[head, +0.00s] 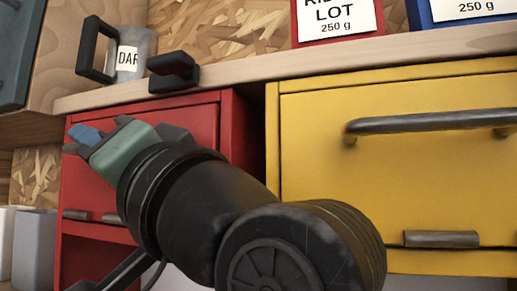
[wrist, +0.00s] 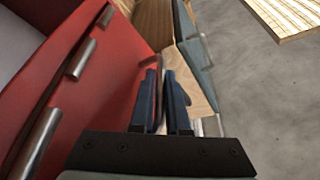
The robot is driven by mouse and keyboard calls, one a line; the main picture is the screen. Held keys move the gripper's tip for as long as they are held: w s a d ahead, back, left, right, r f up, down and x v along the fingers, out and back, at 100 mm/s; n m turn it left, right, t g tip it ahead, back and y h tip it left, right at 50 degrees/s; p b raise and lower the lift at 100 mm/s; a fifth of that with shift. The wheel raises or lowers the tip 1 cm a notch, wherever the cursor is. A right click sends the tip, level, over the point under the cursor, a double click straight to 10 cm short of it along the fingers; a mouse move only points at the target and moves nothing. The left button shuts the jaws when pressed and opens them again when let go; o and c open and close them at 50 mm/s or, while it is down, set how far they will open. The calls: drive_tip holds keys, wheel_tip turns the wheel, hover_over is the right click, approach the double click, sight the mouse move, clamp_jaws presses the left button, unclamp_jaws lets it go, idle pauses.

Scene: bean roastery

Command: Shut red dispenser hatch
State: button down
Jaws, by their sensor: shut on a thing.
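The red dispenser (head: 185,118) is at the left under the wooden shelf in the head view, with its hatch on the front face. My gripper (head: 84,138) is in front of the hatch's upper left part and covers some of it. I cannot tell how far the hatch stands open.
A yellow dispenser (head: 390,175) with a dark bar handle stands to the right. On the shelf (head: 240,72) above are a grey mug (head: 143,52) and a black bracket-like piece (head: 172,72). Pale containers (head: 35,245) stand at the lower left. Grey floor (wrist: 265,90) lies open at right in the wrist view.

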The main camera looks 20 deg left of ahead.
drive_tip(key=c, duration=0.9)
unclamp_jaws()
drive_tip(key=shift+s+d+f+b, duration=0.1)
drive_tip(key=shift+d+f+b, duration=0.25)
drive_tip(key=shift+d, duration=0.1)
drive_tip(key=b+v, duration=0.6)
drive_tip(key=v, duration=0.6)
drive_tip(key=shift+s+r, duration=0.1)
drive_tip(key=shift+r, duration=0.05)
